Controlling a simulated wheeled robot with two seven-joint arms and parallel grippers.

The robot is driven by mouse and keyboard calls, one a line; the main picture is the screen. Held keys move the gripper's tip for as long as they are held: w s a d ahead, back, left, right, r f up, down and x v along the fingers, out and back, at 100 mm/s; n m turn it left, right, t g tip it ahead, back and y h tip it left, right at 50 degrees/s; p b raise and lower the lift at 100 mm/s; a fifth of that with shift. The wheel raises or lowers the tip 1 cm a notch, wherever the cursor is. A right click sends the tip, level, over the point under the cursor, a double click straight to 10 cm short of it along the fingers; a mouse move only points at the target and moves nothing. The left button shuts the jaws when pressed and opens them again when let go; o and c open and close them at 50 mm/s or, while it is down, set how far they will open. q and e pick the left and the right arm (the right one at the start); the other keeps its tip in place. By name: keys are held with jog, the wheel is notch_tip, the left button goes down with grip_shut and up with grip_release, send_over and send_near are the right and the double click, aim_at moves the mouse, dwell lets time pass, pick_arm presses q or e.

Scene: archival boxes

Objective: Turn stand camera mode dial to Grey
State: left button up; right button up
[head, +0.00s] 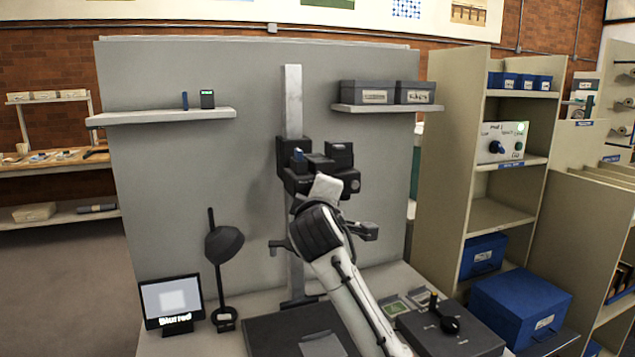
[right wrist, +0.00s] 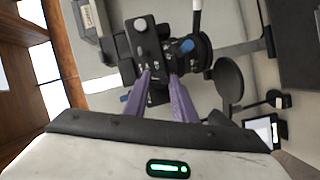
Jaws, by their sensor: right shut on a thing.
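The stand camera (head: 294,182) is a black body on a pale upright column in front of a grey panel. It also shows in the right wrist view (right wrist: 124,70), turned on its side. My right gripper (right wrist: 159,78) has its two purple fingers against the camera's front, closed on a small dark part that appears to be the mode dial. The fingers hide most of the dial, and its markings are too small to read. In the head view my right arm covers the gripper. My left gripper is in neither view.
A small screen (head: 172,302) reading "Blurred" stands at the left of the bench, beside a black lamp (head: 223,245). A dark control box (head: 450,333) is at the front right.

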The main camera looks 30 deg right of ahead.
jog(key=m+y+p, duration=0.1)
jog(key=m+p, duration=0.1)
jog(key=m+y+p, duration=0.1)
jog(key=m+p, duration=0.1)
jog(key=shift+d+r+g, duration=0.15)
jog(key=shift+r+g, duration=0.05)
jog(key=shift+g, duration=0.1)
jog(key=shift+y, duration=0.3)
jog(key=o, duration=1)
jog(key=shift+o, duration=0.2)
jog(key=shift+s, duration=0.1)
